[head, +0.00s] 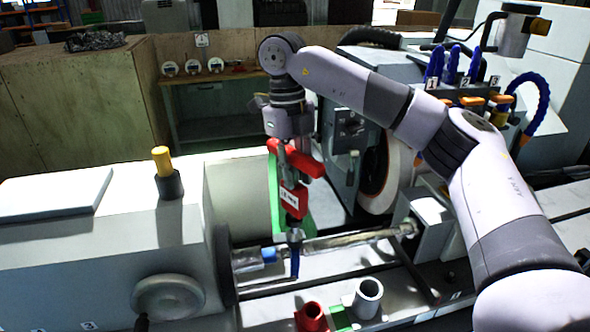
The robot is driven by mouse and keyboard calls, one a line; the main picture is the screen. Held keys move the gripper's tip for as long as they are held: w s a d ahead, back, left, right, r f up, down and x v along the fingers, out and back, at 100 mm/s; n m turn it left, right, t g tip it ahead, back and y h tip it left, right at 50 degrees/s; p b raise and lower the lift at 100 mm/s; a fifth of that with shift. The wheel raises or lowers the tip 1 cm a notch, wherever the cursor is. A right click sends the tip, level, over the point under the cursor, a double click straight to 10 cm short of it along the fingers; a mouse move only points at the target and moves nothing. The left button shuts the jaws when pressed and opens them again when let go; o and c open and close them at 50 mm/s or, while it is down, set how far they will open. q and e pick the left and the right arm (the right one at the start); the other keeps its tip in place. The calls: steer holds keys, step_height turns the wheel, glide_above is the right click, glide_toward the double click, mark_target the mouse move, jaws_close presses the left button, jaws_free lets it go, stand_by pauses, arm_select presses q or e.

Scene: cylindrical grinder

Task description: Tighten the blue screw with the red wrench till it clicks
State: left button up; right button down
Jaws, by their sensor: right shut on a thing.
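The red wrench (291,198) has a white label and hangs downward from my right gripper (297,165), which is shut on it. The wrench's lower end reaches down to the bar-shaped workpiece. A blue piece (268,255), likely the blue screw, sits on the workpiece just left of that end. Another narrow dark-blue part (295,264) stands directly below the wrench. Whether the wrench is seated on a screw cannot be told. My left gripper is not in view.
The workpiece bar (345,240) runs between the left headstock (210,205) and the right support. The grinding wheel (378,172) stands close behind my right gripper. A red cup (311,317) and a grey cup (367,298) stand in front. Blue coolant hoses (537,105) are at right.

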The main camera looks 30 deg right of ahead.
mark_target(296, 152)
step_height(296, 152, up, 2)
steer(key=shift+s+r+p, duration=0.1)
steer(key=shift+r+p, duration=0.1)
steer(key=shift+p, duration=0.5)
steer(key=shift+d+r, duration=0.1)
steer(key=shift+r, duration=1)
